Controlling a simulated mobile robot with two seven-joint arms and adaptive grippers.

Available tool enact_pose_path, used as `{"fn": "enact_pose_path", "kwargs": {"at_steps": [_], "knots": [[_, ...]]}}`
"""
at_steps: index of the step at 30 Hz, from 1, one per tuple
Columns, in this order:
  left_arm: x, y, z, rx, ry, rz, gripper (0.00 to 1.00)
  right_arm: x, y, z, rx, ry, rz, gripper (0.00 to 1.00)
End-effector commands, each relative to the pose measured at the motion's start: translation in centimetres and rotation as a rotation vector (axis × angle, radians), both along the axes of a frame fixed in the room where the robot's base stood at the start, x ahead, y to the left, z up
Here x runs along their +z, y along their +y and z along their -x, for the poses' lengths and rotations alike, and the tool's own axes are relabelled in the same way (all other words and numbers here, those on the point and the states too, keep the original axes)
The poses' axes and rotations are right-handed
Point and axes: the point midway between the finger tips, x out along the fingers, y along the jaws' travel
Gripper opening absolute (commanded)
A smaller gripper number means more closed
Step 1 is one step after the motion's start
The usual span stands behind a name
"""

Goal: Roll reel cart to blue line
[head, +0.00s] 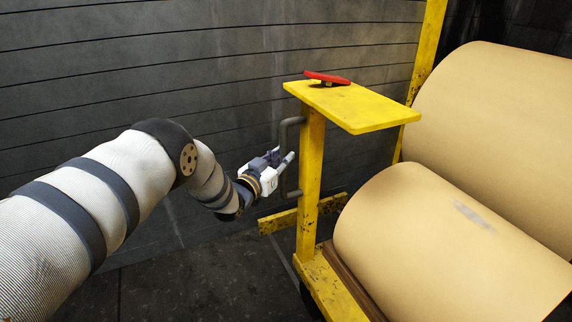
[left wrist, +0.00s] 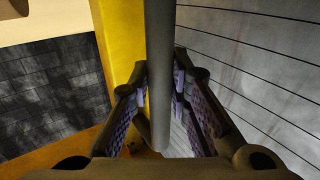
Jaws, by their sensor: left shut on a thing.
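The yellow reel cart (head: 310,170) stands at the right in the head view, with a grey upright handle (head: 285,150) on its near post. Large tan paper reels (head: 430,245) show on and behind the cart. My left gripper (head: 283,164) is at the handle and shut on it. In the left wrist view, the handle bar (left wrist: 160,60) runs between the two padded fingers of the gripper (left wrist: 160,85). My right gripper is out of view. I cannot make out a blue line on the visible floor.
A red flat piece (head: 327,78) sits on the cart's yellow top shelf (head: 365,108). A dark slatted wall (head: 180,60) stands behind. The dark floor (head: 190,275) left of the cart is clear, with a thin pale seam near the cart.

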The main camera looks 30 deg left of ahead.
Motion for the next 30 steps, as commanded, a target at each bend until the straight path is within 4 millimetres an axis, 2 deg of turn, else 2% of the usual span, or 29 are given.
{"fn": "enact_pose_path", "kwargs": {"at_steps": [1, 8, 9, 11, 12, 22, 26, 30], "knots": [[-0.6, -0.4, 0.1, -0.008, 0.015, -0.001, 0.0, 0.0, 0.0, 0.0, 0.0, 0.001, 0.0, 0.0], [-0.6, -0.4, 0.1, -0.008, 0.015, -0.001, 0.0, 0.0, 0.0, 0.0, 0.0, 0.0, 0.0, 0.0], [-0.6, -0.4, 0.1, -0.008, 0.015, -0.001, 0.22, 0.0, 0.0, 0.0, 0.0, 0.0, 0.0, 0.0], [-0.5, -0.4, 0.0, -0.008, 0.015, -0.001, 0.35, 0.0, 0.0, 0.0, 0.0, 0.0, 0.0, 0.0], [-0.5, -0.4, 0.0, -0.007, 0.014, -0.001, 0.38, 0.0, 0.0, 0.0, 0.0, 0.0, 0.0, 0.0], [-0.3, -0.1, 0.5, -0.004, 0.009, -0.001, 0.38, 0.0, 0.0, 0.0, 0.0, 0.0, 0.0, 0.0], [-0.2, 0.1, 2.7, -0.002, 0.01, 0.001, 0.38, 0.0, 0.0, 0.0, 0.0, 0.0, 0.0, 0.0], [-0.2, 0.3, 6.6, -0.003, 0.012, 0.001, 0.38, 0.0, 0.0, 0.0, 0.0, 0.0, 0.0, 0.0]]}}
